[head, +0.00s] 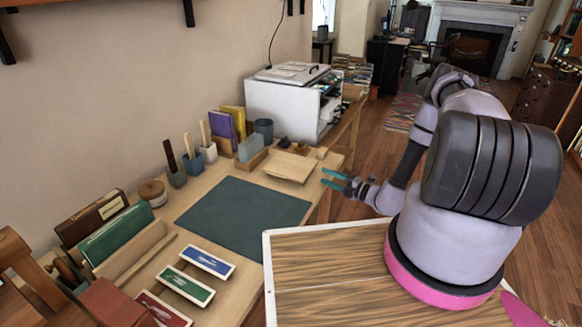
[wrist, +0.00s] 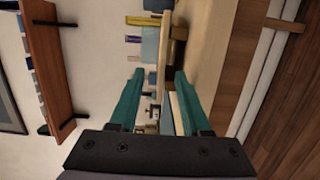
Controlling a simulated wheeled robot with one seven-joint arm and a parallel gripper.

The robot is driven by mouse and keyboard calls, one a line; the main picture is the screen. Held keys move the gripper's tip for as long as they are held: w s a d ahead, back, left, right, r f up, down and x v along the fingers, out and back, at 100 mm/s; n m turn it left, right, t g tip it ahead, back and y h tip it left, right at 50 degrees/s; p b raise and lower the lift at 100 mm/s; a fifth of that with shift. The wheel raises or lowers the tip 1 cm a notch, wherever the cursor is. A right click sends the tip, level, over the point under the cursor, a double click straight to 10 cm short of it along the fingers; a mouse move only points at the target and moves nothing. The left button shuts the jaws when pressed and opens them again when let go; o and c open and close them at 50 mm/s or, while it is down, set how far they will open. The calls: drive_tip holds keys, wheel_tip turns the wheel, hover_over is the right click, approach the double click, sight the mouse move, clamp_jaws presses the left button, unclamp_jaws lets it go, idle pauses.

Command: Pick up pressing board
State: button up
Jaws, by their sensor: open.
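The pressing board, which I take to be the flat light wooden board (head: 290,167), lies near the right edge of the desk in the head view. My gripper (head: 325,178) is open and empty, just right of the board and apart from it, its teal fingers pointing left toward it. In the wrist view, turned on its side, the two fingers (wrist: 160,76) are spread with nothing held between them. A pale wooden edge shows beyond the fingertips there, but I cannot tell for sure whether it is the board.
The wooden desk (head: 228,275) holds a dark green mat (head: 243,217), colored plates in front, and a book holder with upright books (head: 223,127) behind the board. A white box-like machine (head: 285,104) stands at the back. A wood-topped surface (head: 330,275) is beside my arm.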

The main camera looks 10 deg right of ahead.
sight(310, 169)
drive_tip(key=x, duration=0.8)
drive_tip(key=shift+w+f, duration=0.2)
drive_tip(key=shift+f, duration=0.05)
clamp_jaws()
idle(1.1)
